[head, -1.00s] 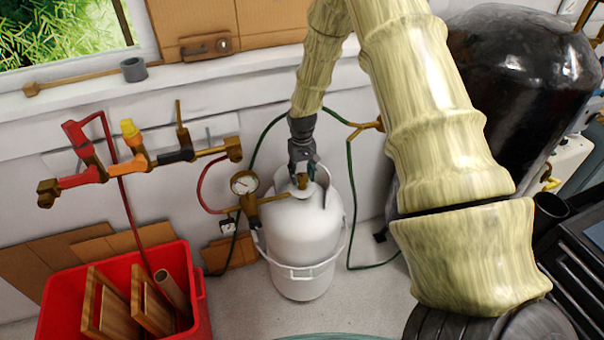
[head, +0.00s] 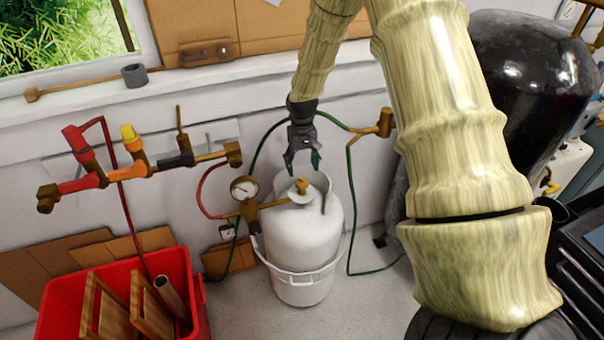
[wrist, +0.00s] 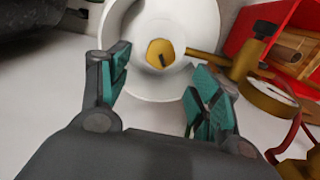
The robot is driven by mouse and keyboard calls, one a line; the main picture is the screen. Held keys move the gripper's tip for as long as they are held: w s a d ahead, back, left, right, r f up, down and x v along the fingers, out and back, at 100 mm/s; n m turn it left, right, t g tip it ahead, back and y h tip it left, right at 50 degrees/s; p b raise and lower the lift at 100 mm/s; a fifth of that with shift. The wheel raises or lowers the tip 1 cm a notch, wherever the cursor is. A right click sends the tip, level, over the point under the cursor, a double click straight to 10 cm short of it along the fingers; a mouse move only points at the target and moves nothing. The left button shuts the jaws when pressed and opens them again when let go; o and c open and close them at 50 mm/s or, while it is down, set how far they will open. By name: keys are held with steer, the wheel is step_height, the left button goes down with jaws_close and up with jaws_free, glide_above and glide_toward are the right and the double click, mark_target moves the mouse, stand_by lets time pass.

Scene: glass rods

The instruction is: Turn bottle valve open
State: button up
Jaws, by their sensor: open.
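The white gas bottle (head: 301,235) stands upright in a white bucket-like holder (head: 305,283) on the floor by the wall. Its brass valve (head: 299,187) sits on top, joined to a brass fitting and a round gauge (head: 243,188). In the wrist view the valve knob (wrist: 160,53) shows as a yellow, roughly hexagonal top with a dark mark. My gripper (head: 302,168) is open and empty just above the valve, pointing down. In the wrist view its teal-padded fingers (wrist: 158,85) are spread on either side below the knob, with nothing between them.
A red bin (head: 192,310) with wooden pieces stands at the lower left. A pipe manifold with red, orange and yellow valves (head: 133,160) is on the left wall. A green hose (head: 349,200) loops behind the bottle. A large black tank (head: 525,90) stands at right.

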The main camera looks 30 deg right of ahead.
steer(key=shift+r, duration=2.6)
steer(key=s+a+f+n, duration=0.1)
steer(key=s+a+f, duration=0.5)
steer(key=s+f, duration=0.3)
steer(key=s+a+f, duration=0.6)
steer(key=s+f, duration=0.1)
steer(key=f, duration=0.5)
steer(key=s+a+f, duration=0.2)
steer(key=s+a, duration=0.1)
steer(key=s, duration=0.5)
steer(key=s+a+f+n, duration=0.1)
steer(key=s+a+f, duration=0.1)
steer(key=s, duration=0.6)
steer(key=s+a+f, duration=0.3)
steer(key=s, duration=0.5)
steer(key=shift+a+n, duration=0.4)
